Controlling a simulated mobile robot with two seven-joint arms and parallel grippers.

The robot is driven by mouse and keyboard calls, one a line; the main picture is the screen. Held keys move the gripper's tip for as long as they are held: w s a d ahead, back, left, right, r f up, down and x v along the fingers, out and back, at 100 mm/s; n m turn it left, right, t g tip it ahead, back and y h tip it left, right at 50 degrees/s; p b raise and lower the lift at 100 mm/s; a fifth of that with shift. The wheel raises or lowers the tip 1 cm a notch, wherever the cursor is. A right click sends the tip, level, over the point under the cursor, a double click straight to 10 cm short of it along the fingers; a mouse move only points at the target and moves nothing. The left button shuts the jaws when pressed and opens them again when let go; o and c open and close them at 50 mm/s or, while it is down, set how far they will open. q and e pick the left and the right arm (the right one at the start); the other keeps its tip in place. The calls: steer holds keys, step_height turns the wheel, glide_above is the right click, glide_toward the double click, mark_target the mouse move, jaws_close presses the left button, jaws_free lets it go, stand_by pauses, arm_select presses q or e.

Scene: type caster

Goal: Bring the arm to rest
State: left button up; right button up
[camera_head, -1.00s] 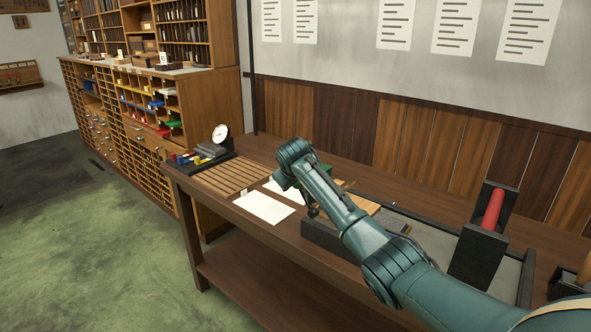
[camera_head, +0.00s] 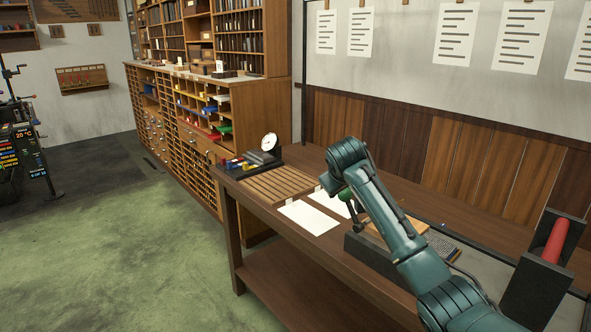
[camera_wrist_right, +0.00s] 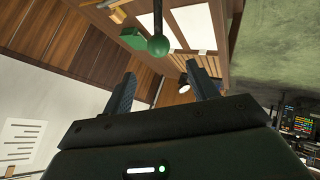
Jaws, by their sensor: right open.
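My right arm (camera_head: 400,235) reaches in from the lower right of the head view, bent over the workbench (camera_head: 345,270). Its wrist end is above the bench, and its fingers are mostly hidden there. In the right wrist view my right gripper (camera_wrist_right: 160,75) is open, with two dark fingers apart and nothing between them. A green ball knob (camera_wrist_right: 158,46) on a rod lies just beyond the fingertips, apart from them as far as I can tell. A green block (camera_wrist_right: 132,38) is beside it. My left gripper is not in view.
White sheets (camera_head: 309,217) and a slatted wooden board (camera_head: 276,184) lie on the bench. A dial gauge (camera_head: 268,141) stands at its far left end. A red cylinder (camera_head: 555,241) in a dark holder stands at right. Green floor (camera_head: 150,240) is open at left.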

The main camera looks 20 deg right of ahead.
steer(key=s+a+f+n+y, duration=0.1)
steer(key=s+a+f, duration=0.3)
steer(key=f, duration=0.4)
steer(key=s+a+f+n+t+y, duration=0.1)
steer(key=s+a+f+y, duration=0.2)
steer(key=f, duration=0.4)
steer(key=s+a+f, duration=0.4)
steer(key=f, duration=0.4)
steer(key=s+a+f+y, duration=0.2)
steer(key=s+a+f, duration=0.1)
steer(key=s, duration=1)
steer(key=s+a+f+m+t+y, duration=0.1)
steer(key=s+a+f, duration=0.3)
steer(key=s, duration=0.9)
steer(key=shift+s+a+y, duration=0.4)
steer(key=shift+a, duration=0.2)
